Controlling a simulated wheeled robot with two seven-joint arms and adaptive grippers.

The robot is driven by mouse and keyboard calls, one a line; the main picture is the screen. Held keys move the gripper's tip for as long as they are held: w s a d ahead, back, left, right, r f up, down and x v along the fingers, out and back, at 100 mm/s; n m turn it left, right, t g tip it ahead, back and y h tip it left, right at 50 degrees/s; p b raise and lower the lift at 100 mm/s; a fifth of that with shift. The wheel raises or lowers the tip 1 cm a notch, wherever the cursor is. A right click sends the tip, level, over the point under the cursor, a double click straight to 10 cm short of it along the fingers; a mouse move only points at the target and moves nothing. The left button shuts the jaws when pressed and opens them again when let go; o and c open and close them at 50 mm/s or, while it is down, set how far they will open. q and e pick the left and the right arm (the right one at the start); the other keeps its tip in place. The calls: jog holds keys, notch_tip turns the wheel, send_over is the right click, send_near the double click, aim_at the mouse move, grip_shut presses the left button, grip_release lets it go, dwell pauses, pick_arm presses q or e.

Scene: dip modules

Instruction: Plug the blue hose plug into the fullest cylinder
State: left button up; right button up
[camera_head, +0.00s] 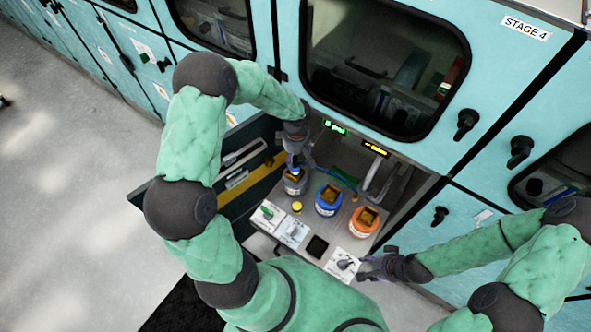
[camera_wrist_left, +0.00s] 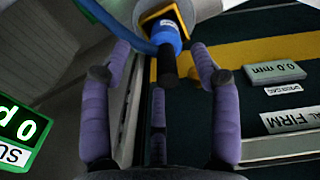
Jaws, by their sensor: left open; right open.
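My left gripper (camera_head: 296,160) is open above the grey cylinder (camera_head: 294,184) at the left of the row. In the left wrist view, the open fingers (camera_wrist_left: 157,80) point towards the blue hose plug (camera_wrist_left: 169,42), which has a black end and a blue hose on its left. The plug is at or over the grey-white cylinder (camera_wrist_left: 205,8); whether it is seated is unclear. A blue cylinder (camera_head: 327,206) stands in the middle and an orange cylinder (camera_head: 361,228) at right. Fill levels are not readable. My right gripper (camera_head: 372,266) is open near the shelf's front right corner.
A green display (camera_head: 335,127) and an amber display (camera_head: 375,149) are above the bay. An open dark door (camera_head: 235,190) borders the left; grey pipes (camera_head: 383,178) are behind.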

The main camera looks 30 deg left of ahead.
aim_at(295, 165)
pick_arm(q)
jog(key=f, duration=0.2)
jog(key=s+f, duration=0.1)
jog(key=f, duration=0.1)
jog(key=shift+w+f, duration=0.1)
jog(key=shift+f, duration=0.5)
grip_shut()
